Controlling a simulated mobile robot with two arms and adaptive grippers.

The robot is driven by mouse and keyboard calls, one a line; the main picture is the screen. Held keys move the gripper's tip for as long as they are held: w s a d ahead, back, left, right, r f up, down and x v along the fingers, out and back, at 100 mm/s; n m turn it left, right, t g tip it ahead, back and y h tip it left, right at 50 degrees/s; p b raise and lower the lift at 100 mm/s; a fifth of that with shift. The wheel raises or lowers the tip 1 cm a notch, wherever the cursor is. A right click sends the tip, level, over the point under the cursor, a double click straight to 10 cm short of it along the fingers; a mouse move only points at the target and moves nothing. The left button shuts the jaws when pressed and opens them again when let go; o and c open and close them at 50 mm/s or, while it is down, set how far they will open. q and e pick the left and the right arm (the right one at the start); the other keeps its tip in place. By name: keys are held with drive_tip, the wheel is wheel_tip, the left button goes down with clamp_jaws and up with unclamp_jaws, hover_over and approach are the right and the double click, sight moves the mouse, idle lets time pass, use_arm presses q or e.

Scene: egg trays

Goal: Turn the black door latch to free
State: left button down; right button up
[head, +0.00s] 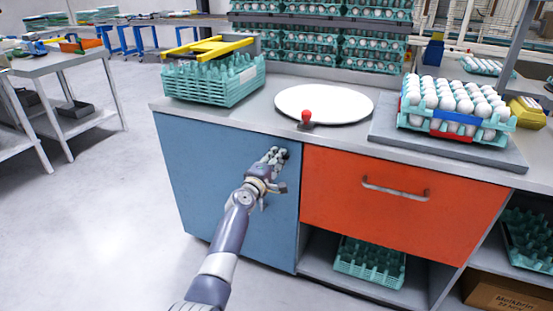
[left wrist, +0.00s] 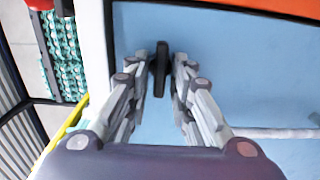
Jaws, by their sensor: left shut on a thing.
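The black latch (left wrist: 161,72) is on the blue door (head: 215,190) of the counter cabinet. In the left wrist view it is a narrow dark bar, its long side roughly parallel to the pale edge strip beside the blue panel. My left gripper (head: 277,157) is at the upper right of the blue door, close to the orange drawer. In the left wrist view the fingers (left wrist: 161,65) are on both sides of the latch, shut on it. In the head view the hand hides the latch. My right gripper is in neither view.
The orange drawer (head: 400,198) with a bar handle is right of the door. On the counter above are teal trays (head: 212,80), a white disc (head: 330,103), a red knob (head: 306,116) and egg-filled trays (head: 455,115).

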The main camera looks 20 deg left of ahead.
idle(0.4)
use_arm(q)
drive_tip(key=c, duration=1.7)
unclamp_jaws()
drive_tip(key=s, duration=1.2)
